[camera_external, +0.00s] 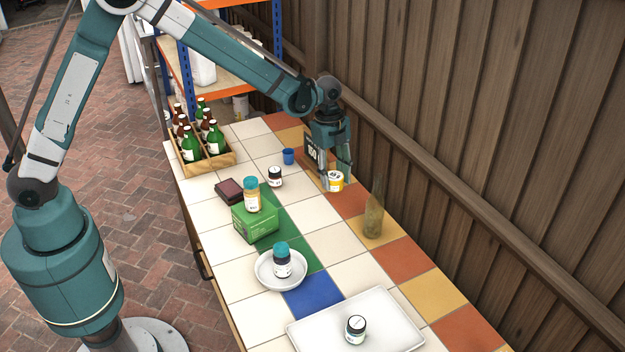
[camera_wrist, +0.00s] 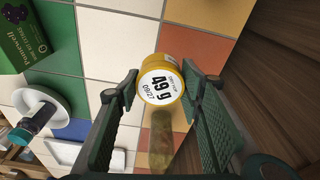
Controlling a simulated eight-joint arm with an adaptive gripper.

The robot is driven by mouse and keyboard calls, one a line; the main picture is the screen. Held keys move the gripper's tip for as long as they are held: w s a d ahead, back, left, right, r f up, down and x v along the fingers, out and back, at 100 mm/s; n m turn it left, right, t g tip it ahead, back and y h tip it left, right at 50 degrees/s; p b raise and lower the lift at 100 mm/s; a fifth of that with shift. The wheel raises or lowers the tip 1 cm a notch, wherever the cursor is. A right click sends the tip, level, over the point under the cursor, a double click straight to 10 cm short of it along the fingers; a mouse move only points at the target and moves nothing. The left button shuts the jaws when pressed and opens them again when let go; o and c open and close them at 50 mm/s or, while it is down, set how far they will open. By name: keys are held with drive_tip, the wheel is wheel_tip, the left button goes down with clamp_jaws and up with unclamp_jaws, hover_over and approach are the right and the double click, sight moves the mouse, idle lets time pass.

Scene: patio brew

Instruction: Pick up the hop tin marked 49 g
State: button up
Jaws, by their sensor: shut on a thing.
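The hop tin (camera_external: 335,181) is yellow with a white label; in the wrist view the tin (camera_wrist: 162,80) shows "49 g" and "09/27" on its white face. My gripper (camera_external: 336,184) points down at the far right side of the tiled table. In the wrist view my gripper (camera_wrist: 163,84) has one finger on each side of the tin, shut on it. The tin is at or just above the tiles; I cannot tell whether it touches them.
A translucent bottle (camera_external: 374,216) stands near the tin, toward the camera. A blue cup (camera_external: 288,156), black-lidded jar (camera_external: 275,179) and green box (camera_external: 256,224) with a teal-lidded jar stand left. A bottle crate (camera_external: 222,164) is behind; a white tray (camera_external: 395,322) is in front. A wooden fence runs along the right.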

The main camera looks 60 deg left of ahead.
drive_tip(key=shift+r, duration=1.45)
